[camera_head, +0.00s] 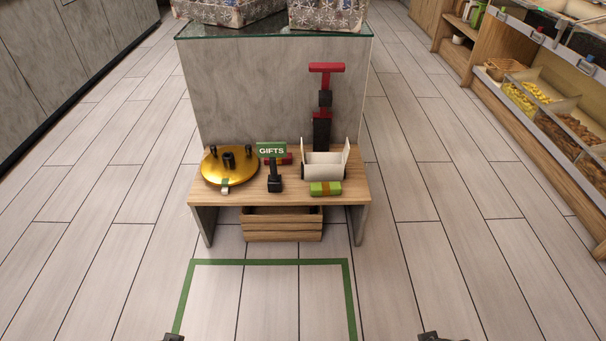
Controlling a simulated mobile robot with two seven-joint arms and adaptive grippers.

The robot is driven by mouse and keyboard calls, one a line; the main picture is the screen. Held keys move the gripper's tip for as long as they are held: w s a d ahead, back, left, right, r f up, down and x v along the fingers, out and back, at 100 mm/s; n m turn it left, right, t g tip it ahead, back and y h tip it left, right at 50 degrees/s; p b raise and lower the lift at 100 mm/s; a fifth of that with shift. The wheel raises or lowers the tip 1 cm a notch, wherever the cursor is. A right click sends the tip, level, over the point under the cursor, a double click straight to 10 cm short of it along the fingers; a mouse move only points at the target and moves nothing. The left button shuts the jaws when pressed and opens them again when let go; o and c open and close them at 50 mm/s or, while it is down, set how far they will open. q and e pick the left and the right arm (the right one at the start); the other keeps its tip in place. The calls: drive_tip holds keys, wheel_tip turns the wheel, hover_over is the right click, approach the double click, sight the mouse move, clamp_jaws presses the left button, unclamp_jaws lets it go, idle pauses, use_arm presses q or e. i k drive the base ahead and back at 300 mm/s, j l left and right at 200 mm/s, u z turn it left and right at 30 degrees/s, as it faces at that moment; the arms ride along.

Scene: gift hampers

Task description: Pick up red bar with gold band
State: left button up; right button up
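A small red object (286,160), possibly the red bar, lies on the low wooden table (235,197), mostly hidden behind the green GIFTS sign (271,150). I cannot make out a gold band on it. A green bar with a brownish band (325,188) lies at the table's front edge, right of the sign. My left gripper (173,337) and my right gripper (432,337) seem to be the dark tips at the bottom edge, far from the table. Too little of them shows to tell whether they are open or shut.
A round gold turntable (229,165) with black posts stands left. A cream open box (322,166) stands right, before a black stand with a red T-shaped top (326,68). A wooden crate (282,225) sits below. Floor inside the green outline (270,262) is clear.

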sight(288, 160)
drive_tip(key=j+z, duration=0.15)
drive_tip(key=z, duration=0.3)
drive_tip(key=j+z, duration=0.15)
drive_tip(key=z, duration=0.25)
drive_tip(key=j+z, duration=0.3)
drive_tip(key=j, duration=0.25)
drive_tip(key=j+z, duration=0.3)
drive_tip(key=j, duration=0.25)
drive_tip(key=k, duration=0.05)
